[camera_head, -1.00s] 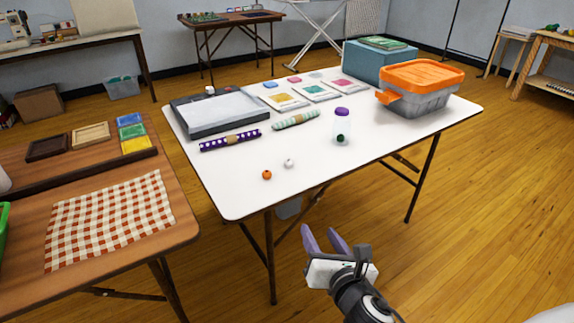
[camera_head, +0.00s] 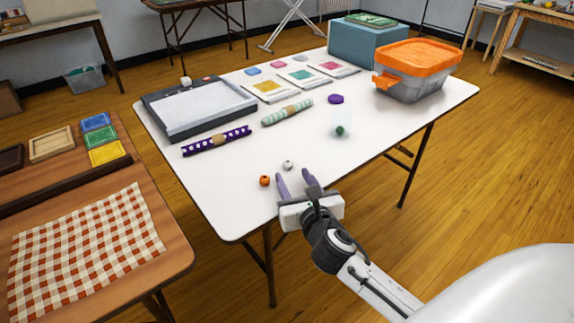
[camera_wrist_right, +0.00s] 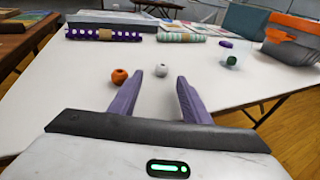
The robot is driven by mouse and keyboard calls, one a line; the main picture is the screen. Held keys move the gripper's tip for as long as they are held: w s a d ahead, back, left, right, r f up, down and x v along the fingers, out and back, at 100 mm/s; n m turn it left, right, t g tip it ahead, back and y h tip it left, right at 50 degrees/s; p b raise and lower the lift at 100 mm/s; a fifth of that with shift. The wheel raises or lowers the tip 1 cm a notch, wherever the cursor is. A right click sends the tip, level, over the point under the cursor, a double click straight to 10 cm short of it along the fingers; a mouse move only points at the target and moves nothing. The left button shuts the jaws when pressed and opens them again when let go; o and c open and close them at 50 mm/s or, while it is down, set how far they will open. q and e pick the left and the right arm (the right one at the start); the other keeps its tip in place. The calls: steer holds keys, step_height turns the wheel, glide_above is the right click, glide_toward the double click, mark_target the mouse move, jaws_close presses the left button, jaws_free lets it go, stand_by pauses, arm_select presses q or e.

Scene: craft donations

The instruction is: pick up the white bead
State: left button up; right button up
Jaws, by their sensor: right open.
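The white bead (camera_head: 287,165) lies on the white table near its front left part. In the right wrist view the white bead (camera_wrist_right: 161,70) shows ahead of the gap between my fingers. My right gripper (camera_head: 294,176) is open and empty, its two purple fingers pointing toward the bead from the table's front edge. In the wrist view the right gripper (camera_wrist_right: 160,79) has its left fingertip between the orange bead and the white one. I cannot see any contact with the white bead. My left gripper is not in view.
An orange bead (camera_head: 264,181) lies close by, left of the white one. Patterned rolls (camera_head: 216,141) and an orange-lidded bin (camera_head: 416,70) are farther back.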

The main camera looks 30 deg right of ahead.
mark_target(289, 167)
steer(key=x, duration=0.4)
steer(key=shift+w+d+b, duration=0.25)
steer(key=shift+w+b, duration=0.1)
jaws_close()
